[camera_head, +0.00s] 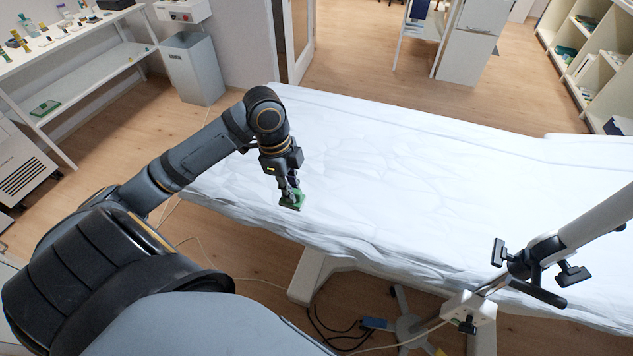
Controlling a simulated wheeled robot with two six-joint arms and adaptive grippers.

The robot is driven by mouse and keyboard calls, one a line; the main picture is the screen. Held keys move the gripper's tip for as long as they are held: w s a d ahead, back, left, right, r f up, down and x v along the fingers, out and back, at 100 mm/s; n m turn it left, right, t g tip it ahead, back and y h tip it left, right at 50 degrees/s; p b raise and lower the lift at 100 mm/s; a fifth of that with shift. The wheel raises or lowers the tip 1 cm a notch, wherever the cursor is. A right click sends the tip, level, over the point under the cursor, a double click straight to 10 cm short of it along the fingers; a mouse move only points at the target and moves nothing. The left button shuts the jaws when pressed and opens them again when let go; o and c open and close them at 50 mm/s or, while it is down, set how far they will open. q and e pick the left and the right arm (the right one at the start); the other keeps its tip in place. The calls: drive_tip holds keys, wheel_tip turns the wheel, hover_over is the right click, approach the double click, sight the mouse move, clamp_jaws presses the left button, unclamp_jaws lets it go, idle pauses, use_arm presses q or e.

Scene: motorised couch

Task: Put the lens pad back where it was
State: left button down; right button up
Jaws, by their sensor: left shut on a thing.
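My left gripper (288,190) reaches in from the left and is shut on a small green pad, the lens pad (293,201). It holds the pad over the near left part of the couch (400,160), which is covered by a creased white sheet. I cannot tell whether the pad touches the sheet or hangs just above it. The gripper's fingers hide part of the pad. My right gripper is not in view.
A stand with a pale pole (597,217) and black knobs rises at the couch's near right edge. Cables and a blue box (375,323) lie on the floor below. White shelves (100,77) with small bottles stand at the left, beside a grey bin (192,70). The couch top is otherwise clear.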

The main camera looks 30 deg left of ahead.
use_arm(q)
drive_tip(key=w+a+f+b, duration=0.1)
drive_tip(key=w+f, duration=0.2)
drive_tip(key=w, duration=0.1)
drive_tip(key=w+f+b, duration=0.1)
drive_tip(key=w+f, duration=0.1)
drive_tip(key=w, duration=0.2)
drive_tip(key=w+a+f+b, duration=0.1)
drive_tip(key=w+f, duration=0.2)
drive_tip(key=shift+w+a+f+b, duration=0.3)
drive_tip(key=shift+w, duration=0.1)
drive_tip(key=shift+w+a+f+p, duration=0.15)
drive_tip(key=shift+w+f+p, duration=0.05)
drive_tip(key=shift+w+p, duration=0.1)
drive_tip(key=shift+w+f, duration=0.25)
drive_tip(key=shift+f, duration=0.1)
wheel_tip(320, 180, down, 3)
drive_tip(key=shift+w+f+p, duration=0.1)
drive_tip(key=shift+p, duration=0.2)
drive_tip(key=c, duration=1.3)
unclamp_jaws()
drive_tip(key=shift+a, duration=0.1)
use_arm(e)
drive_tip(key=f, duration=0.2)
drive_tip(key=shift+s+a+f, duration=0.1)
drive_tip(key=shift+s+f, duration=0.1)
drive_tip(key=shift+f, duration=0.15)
